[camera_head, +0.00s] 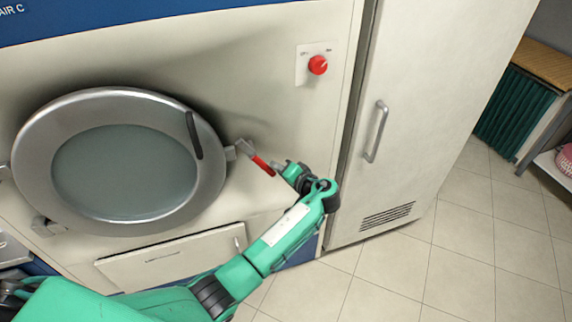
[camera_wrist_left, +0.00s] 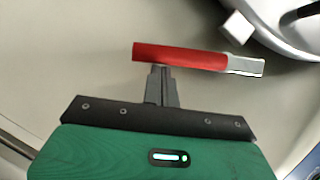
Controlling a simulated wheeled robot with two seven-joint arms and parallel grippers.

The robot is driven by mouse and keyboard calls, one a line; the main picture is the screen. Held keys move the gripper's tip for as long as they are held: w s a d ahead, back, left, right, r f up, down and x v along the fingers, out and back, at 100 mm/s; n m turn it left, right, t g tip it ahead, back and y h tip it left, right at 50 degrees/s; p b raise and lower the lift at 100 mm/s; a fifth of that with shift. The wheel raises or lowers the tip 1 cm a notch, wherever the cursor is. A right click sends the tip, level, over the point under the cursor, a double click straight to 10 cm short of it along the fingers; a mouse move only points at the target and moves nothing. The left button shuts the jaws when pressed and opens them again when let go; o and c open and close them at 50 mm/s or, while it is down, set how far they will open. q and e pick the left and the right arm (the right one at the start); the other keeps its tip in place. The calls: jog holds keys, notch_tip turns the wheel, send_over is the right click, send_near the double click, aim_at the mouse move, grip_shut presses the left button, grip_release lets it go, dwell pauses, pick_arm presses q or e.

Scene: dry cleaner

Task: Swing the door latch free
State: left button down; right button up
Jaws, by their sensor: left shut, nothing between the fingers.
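The door latch (camera_head: 254,157) is a metal lever with a red grip, to the right of the round door (camera_head: 124,162). The lever slants down and to the right from its mount. The door is closed, with a metal rim and dark glass. My left gripper (camera_head: 275,165) is close to the red grip's lower end. In the left wrist view the red latch grip (camera_wrist_left: 180,55) lies across the fingertips of my left gripper (camera_wrist_left: 161,68). The fingers are shut and empty, and their tips are at or just below the grip; contact cannot be told. My right gripper is not seen.
A red knob (camera_head: 318,65) sits on the panel above and right of the latch. A tall cabinet with a metal handle (camera_head: 376,131) stands to the right. A lower flap (camera_head: 170,258) is under the door. The tiled floor (camera_head: 450,250) at lower right is clear.

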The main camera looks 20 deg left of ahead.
pick_arm(q)
jog(key=shift+s+a+f+m+y, duration=0.2)
jog(key=shift+a+f+m+y, duration=0.1)
jog(key=shift+f+m, duration=0.2)
jog(key=shift+s+a+f+m+y, duration=0.2)
jog(key=shift+a+f+m+y, duration=0.15)
jog(key=shift+m, duration=0.25)
jog(key=m, duration=0.1)
jog(key=s+a+f+m+y+b, duration=0.1)
jog(key=shift+s+a+m+t, duration=0.1)
jog(key=shift+a+m+t, duration=0.15)
jog(key=shift+m+t, duration=0.15)
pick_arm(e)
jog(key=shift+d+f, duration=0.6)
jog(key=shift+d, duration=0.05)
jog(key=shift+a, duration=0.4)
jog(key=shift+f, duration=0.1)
